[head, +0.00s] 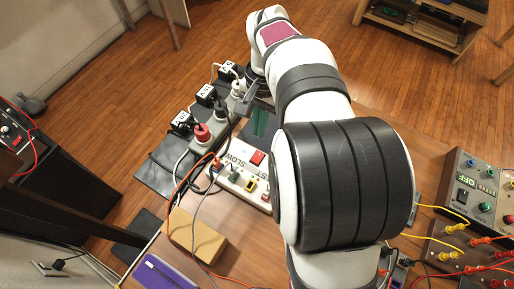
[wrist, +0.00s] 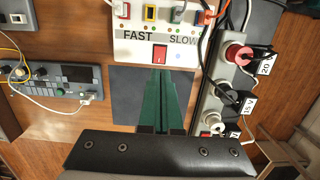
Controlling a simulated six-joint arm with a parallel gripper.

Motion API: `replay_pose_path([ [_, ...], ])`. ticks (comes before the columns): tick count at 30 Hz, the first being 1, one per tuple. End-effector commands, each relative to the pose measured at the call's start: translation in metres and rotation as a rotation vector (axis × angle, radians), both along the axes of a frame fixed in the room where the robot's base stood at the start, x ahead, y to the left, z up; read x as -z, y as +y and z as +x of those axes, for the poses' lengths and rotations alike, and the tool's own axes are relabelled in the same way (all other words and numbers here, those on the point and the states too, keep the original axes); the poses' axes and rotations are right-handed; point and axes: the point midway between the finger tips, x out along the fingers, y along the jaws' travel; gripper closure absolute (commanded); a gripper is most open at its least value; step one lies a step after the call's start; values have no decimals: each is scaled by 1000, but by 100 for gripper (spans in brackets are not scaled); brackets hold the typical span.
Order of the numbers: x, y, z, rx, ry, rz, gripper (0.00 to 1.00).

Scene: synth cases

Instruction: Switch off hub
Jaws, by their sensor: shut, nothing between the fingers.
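The hub (head: 229,173) is a white box lettered FAST and SLOW, with a row of coloured ports. In the wrist view the hub (wrist: 130,46) is at the top, with cables in its ports. Its red rocker switch (wrist: 160,53) sits between the two words; it also shows in the head view (head: 257,157). I cannot tell which side of the rocker is pressed. My gripper (wrist: 160,74) has green tapered fingers, shut together and empty. Its tips point at the red switch, just short of it in the picture. The gripper also shows in the head view (head: 258,133).
A grey power strip (wrist: 215,100) with labelled plugs runs beside the hub. Loose orange and grey cables cross the hub's port end. A dark mat (wrist: 127,95) lies under my fingers. A cardboard-coloured block (head: 197,236) and a grey device (wrist: 58,82) stand nearby.

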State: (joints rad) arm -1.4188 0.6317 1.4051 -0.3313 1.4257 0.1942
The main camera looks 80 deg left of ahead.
Motion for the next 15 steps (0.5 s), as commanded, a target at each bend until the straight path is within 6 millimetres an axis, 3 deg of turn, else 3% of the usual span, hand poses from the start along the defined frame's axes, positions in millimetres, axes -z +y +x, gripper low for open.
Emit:
replay_pose_path([
  [9,69,-7,-6,-1,0,-3,100],
  [15,98,-9,-9,0,0,-1,100],
])
